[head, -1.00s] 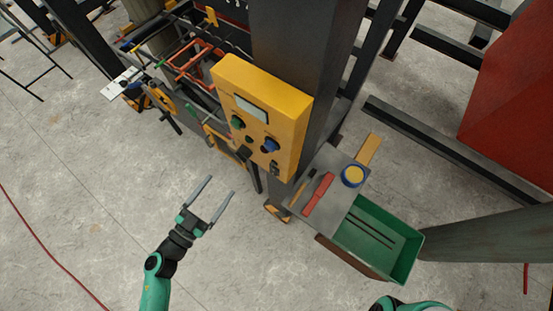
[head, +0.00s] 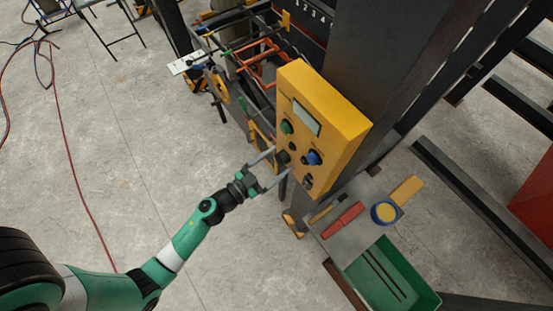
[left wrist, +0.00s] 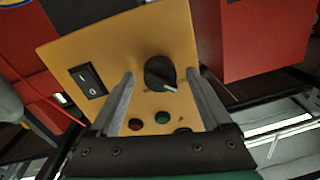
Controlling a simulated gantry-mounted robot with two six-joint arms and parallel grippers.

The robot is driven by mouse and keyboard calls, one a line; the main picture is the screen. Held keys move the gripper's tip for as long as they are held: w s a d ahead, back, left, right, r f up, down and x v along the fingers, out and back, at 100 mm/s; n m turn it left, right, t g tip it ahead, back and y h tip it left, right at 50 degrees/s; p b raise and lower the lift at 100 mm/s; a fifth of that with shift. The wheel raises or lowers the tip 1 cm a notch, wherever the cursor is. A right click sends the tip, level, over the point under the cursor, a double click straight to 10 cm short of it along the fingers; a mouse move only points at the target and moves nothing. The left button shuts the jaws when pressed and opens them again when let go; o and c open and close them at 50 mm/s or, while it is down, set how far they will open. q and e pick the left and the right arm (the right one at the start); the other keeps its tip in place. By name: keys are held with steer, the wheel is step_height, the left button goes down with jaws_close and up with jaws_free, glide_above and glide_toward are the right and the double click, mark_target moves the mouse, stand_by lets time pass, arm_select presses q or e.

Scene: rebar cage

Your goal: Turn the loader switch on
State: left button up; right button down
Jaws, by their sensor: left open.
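The yellow control box (head: 325,125) hangs on a dark post in the head view. It carries a display, a green button, a blue knob, a black knob (head: 283,158) and a black rocker switch (head: 307,182). No label is readable, so I cannot tell which is the loader switch. My left gripper (head: 280,161) is open, its fingers pointing at the lower panel. In the left wrist view the black knob (left wrist: 160,73) sits between the open fingers (left wrist: 166,78), its white mark towards the lower right. Contact is unclear. The rocker (left wrist: 88,78) is left of them. My right gripper is out of view.
Below the box, a grey shelf (head: 335,241) holds a red-handled tool (head: 343,220) and a blue-and-yellow roll (head: 385,211). A green bin (head: 415,292) stands beneath. The rebar rack (head: 250,60) is behind.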

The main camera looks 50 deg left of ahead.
arm_select(q)
jaws_close()
stand_by(0.4)
steer(key=shift+m, duration=0.4)
steer(key=m, duration=0.3)
steer(key=shift+m, duration=0.4)
steer(key=m, duration=0.4)
steer(key=m+b, duration=0.1)
steer(key=m, duration=0.4)
steer(key=shift+f+t+h, duration=0.1)
steer(key=shift+t+h, duration=0.2)
steer(key=m+b, duration=0.1)
steer(key=m, duration=0.3)
steer(key=shift+m, duration=0.7)
